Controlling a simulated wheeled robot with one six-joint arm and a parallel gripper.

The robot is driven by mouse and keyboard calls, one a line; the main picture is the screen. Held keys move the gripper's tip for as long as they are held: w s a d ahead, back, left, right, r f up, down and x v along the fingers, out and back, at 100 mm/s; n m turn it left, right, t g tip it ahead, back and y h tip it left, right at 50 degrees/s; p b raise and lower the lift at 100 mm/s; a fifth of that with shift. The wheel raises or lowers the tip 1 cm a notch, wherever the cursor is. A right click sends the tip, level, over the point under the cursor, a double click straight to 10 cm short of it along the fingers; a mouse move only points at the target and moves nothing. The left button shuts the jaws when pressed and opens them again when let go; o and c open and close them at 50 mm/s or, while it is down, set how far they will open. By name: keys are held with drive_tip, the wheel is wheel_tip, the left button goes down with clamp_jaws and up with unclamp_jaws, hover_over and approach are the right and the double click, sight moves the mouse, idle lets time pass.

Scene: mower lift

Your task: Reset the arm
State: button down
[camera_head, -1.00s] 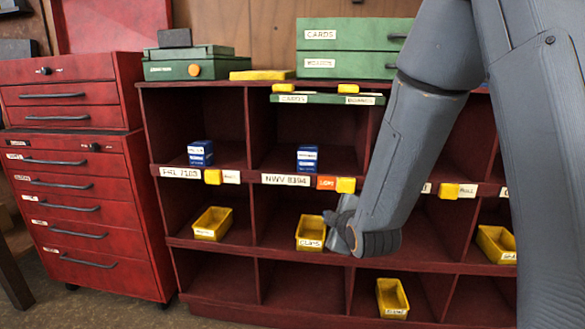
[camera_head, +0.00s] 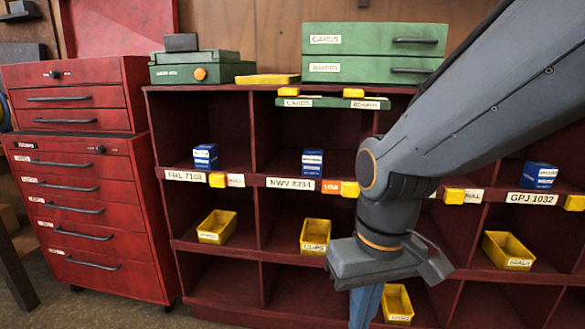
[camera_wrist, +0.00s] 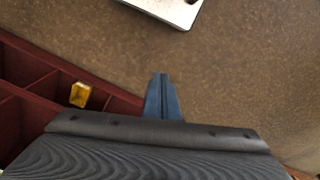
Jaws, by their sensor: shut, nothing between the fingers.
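My arm (camera_head: 460,100) reaches in from the upper right of the head view and bends down at the wrist. My gripper (camera_head: 365,308) points downward in front of the red shelf unit, apart from it as far as I can tell. Its lower end is cut off by the picture's edge. In the wrist view my gripper (camera_wrist: 161,84) shows as two blue-grey fingers close together, shut and empty, above the brown floor.
The red shelf unit (camera_head: 320,188) holds yellow bins, such as one (camera_head: 216,227) at left, and small blue boxes (camera_head: 313,162). A red drawer cabinet (camera_head: 80,215) stands left. Green cases (camera_head: 375,38) sit on top. In the wrist view, a pale flat plate (camera_wrist: 170,8) lies beyond the fingers.

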drive_tip(key=s+d+r+m+p, duration=0.1)
drive_tip(key=d+r+m+p, duration=0.2)
drive_tip(key=d+r+p, duration=0.5)
drive_tip(key=r+p, duration=0.1)
drive_tip(key=p, duration=0.7)
drive_tip(key=shift+d+h, duration=0.4)
